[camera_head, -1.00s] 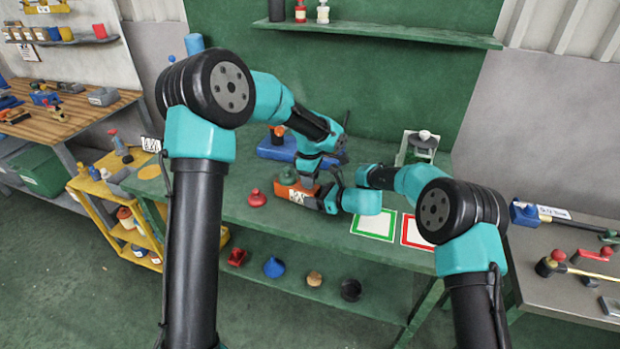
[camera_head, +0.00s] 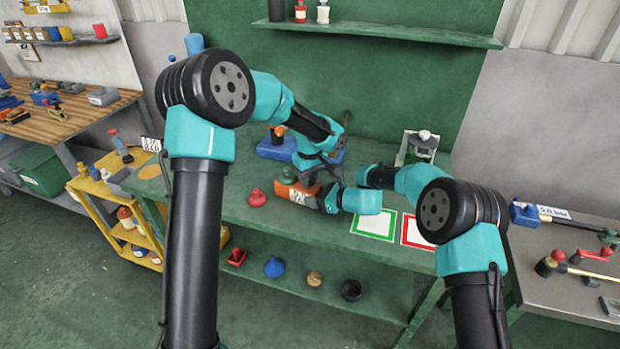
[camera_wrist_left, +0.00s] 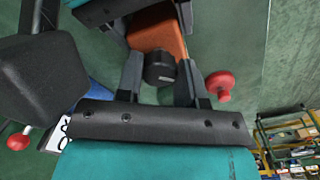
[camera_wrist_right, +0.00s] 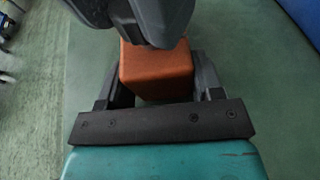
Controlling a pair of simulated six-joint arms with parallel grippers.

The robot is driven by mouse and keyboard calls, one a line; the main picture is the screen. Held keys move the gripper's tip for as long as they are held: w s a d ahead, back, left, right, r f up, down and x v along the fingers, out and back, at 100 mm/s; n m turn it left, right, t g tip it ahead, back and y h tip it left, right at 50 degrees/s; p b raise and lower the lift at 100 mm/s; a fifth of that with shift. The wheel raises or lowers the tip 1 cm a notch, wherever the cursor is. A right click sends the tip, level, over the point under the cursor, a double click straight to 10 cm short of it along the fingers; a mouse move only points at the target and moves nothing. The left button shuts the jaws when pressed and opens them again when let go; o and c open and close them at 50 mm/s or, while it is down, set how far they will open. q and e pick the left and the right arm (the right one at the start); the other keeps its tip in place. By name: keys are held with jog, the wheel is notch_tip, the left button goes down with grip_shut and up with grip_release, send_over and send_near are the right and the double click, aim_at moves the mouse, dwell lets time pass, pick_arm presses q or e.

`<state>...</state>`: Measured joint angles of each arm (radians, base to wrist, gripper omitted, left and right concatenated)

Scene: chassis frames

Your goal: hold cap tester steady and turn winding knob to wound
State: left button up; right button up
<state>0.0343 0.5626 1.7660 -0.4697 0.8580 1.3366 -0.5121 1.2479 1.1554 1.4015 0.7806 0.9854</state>
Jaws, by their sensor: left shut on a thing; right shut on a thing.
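The cap tester, an orange block (camera_head: 285,188) with a white marked label (camera_head: 302,193), is at the middle of the green bench in the head view, partly hidden by both arms. In the left wrist view its orange body (camera_wrist_left: 160,35) shows behind a black winding knob (camera_wrist_left: 160,68). My left gripper (camera_wrist_left: 160,80) is shut on that knob. My right gripper (camera_wrist_right: 155,88) is shut on the orange body (camera_wrist_right: 155,65), one finger on each side. The knob's pointer or mark cannot be read.
A red knobbed piece (camera_head: 257,198) stands just left of the tester. A blue block (camera_head: 275,146) lies behind. Green-bordered (camera_head: 373,225) and red-bordered (camera_head: 415,232) pads lie to the right. A pale stand (camera_head: 420,148) is at the back right. The bench's front edge is close.

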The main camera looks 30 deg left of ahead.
aim_at(310, 179)
pick_arm(q)
jog(key=shift+a+m, duration=0.1)
jog(key=shift+m, duration=0.4)
jog(key=o, duration=0.9)
jog(key=shift+o, duration=0.2)
jog(key=shift+r, duration=0.1)
notch_tip(310, 179, up, 12)
